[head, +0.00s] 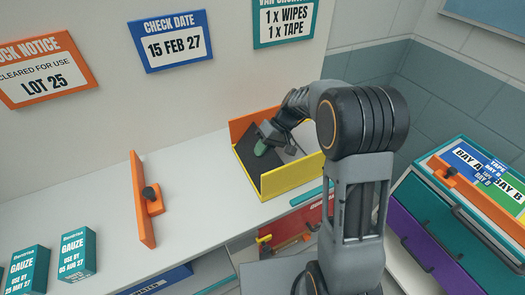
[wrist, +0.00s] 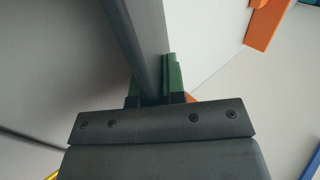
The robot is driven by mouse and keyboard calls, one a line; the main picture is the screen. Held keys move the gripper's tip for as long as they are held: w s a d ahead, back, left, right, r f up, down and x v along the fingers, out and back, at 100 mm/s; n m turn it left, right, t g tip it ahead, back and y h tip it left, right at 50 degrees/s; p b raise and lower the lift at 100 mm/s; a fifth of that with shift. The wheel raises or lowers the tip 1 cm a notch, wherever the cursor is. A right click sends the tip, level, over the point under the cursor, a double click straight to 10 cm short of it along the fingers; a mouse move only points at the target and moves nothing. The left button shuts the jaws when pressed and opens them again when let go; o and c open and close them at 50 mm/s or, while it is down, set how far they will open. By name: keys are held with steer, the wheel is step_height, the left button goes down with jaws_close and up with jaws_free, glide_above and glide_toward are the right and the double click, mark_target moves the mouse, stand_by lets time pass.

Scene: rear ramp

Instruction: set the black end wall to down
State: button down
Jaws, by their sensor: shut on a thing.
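The black end wall (head: 246,163) is a dark panel at the left end of a tray with orange and yellow walls on the counter. How far it is tilted is hard to tell. My gripper (head: 263,145) reaches in from the right, over the tray, with its green tip at the panel. In the wrist view the green fingers of my gripper (wrist: 155,88) close on both sides of a long dark grey edge (wrist: 137,32), which is the black end wall. My wrist and arm hide part of the tray.
An orange upright board (head: 141,195) with a black knob stands left on the counter. Teal gauze boxes (head: 77,252) stand at the lower left. A teal and purple drawer unit (head: 440,222) is at the right. The counter between board and tray is clear.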

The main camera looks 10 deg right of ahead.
steer(key=shift+s+d+f, duration=0.1)
steer(key=shift+d+f, duration=0.15)
steer(key=shift+f, duration=0.15)
steer(key=c, duration=1.4)
jaws_free()
steer(key=shift+o, duration=0.8)
steer(key=shift+r, duration=0.1)
steer(key=shift+r, duration=0.1)
steer(key=v, duration=1.3)
steer(key=shift+d+r+b, duration=0.15)
steer(key=shift+r+b, duration=0.1)
steer(key=shift+b, duration=0.15)
